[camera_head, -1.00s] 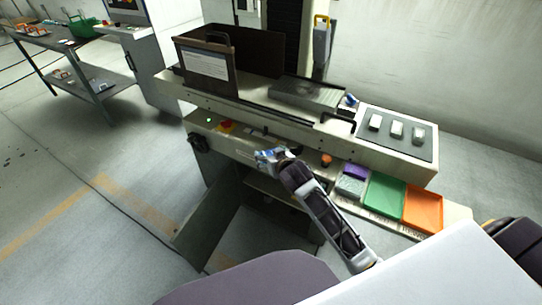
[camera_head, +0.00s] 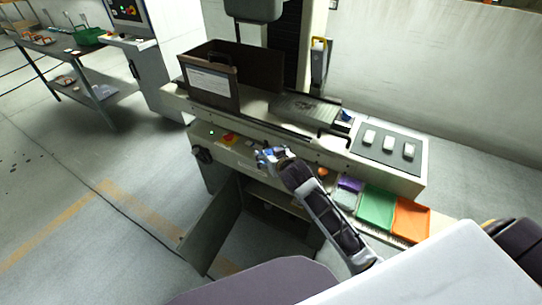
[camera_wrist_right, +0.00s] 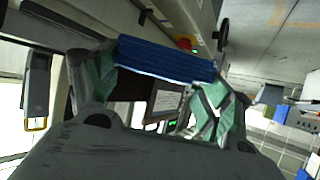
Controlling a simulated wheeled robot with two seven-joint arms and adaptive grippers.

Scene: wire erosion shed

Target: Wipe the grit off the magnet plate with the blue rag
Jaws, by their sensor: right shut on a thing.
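The magnet plate (camera_head: 304,107) is the grey slab on the grinding machine's table, right of the dark guard box. Darker specks show on its top, too small to tell apart. My right gripper (camera_head: 268,157) is in front of the machine's front panel, lower and nearer than the plate, not touching it. In the wrist view it is shut on the blue rag (camera_wrist_right: 165,58), a folded blue strip across its two fingers. My left gripper is not in view.
A dark guard box (camera_head: 209,82) stands left of the plate. A dark mat (camera_head: 376,153) with three pale blocks lies further right. Green (camera_head: 376,207) and orange (camera_head: 411,218) trays stand below. A cabinet door (camera_head: 213,225) hangs open.

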